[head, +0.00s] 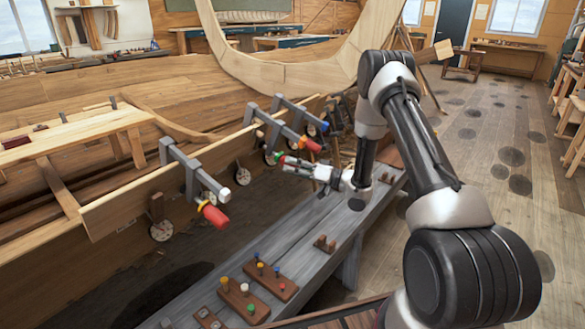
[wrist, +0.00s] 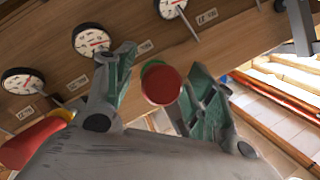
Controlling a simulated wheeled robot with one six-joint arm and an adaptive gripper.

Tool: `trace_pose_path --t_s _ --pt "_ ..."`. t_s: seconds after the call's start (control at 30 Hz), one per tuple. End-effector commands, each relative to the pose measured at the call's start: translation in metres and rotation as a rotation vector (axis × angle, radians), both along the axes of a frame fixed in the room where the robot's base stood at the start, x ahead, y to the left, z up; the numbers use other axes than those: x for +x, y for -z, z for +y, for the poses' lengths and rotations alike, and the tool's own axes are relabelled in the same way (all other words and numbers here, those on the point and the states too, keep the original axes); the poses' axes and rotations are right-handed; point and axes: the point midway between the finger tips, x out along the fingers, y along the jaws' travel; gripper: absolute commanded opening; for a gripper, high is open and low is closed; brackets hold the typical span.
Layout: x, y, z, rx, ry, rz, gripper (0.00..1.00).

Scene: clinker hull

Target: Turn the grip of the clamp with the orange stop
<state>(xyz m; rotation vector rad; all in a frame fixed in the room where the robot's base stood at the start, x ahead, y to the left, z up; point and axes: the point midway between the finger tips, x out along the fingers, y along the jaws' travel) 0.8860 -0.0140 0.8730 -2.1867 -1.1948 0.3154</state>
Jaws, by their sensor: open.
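Several grey clamps hang along the plank edge in the head view. Contact cannot be told.
A red grip with a yellow band (wrist: 35,143) lies close left of my gripper in the wrist view. Round dials (wrist: 88,39) line the plank. A grey bench (head: 235,262) below holds wooden blocks with coloured pegs (head: 272,282). The floor at right is open.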

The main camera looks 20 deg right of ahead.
Motion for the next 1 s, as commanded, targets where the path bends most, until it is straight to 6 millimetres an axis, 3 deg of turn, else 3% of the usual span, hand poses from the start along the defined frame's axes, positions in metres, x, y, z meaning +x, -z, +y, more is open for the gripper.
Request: trace_pose_path --t_s 0.5,0.7,1.0 --pt "-0.056 0.009 -0.084 0.001 0.005 0.001 0.55" --pt "-0.065 0.010 -0.095 0.001 0.002 0.002 0.55" --pt "-0.065 0.010 -0.096 0.001 0.001 0.001 0.55"
